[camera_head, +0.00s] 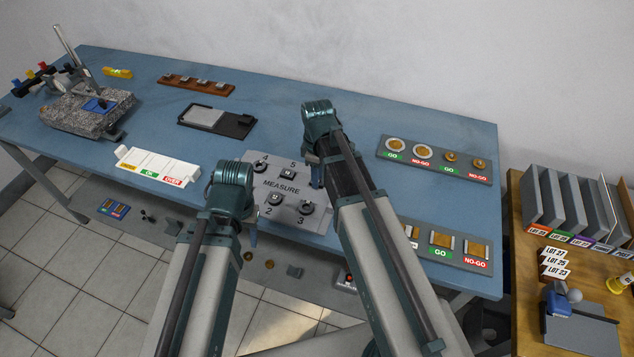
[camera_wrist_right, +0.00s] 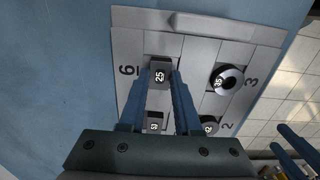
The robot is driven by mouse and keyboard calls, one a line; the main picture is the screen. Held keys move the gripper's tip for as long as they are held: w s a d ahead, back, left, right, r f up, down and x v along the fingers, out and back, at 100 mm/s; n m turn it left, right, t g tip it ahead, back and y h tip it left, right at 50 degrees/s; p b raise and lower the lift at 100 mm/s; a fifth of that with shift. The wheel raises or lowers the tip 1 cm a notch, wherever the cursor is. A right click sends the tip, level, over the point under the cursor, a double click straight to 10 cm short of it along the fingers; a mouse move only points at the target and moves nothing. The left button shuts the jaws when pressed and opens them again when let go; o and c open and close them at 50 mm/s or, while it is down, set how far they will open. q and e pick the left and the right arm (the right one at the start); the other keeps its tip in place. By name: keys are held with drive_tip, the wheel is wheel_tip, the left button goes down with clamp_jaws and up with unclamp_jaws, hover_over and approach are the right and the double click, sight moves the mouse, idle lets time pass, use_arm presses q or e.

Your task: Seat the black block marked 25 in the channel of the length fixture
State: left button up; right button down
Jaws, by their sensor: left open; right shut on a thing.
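The black block marked 25 (camera_wrist_right: 158,75) is between the fingers of my right gripper (camera_wrist_right: 161,88), which is shut on it beside the number 6 of the grey MEASURE tray (camera_wrist_right: 200,60). I cannot tell whether the block is lifted off the tray. In the head view my right gripper (camera_head: 317,178) is over the right edge of the tray (camera_head: 268,177), and the block is hidden. My left gripper (camera_head: 252,236) is open and empty near the tray's front. A black fixture with a light grey plate (camera_head: 204,116) lies farther back left; its channel is not clear.
Other black pieces sit in the tray, among them a round one (camera_wrist_right: 227,79). A white sorting tray (camera_head: 158,163) lies to the left. GO/NO-GO boards (camera_head: 432,164) are on the right. A granite stand (camera_head: 85,110) is far left. Blue table between tray and black fixture is clear.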

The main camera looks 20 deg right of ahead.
drive_tip(key=shift+r+p, duration=2.55)
drive_tip(key=shift+f, duration=0.1)
drive_tip(key=shift+a, duration=0.15)
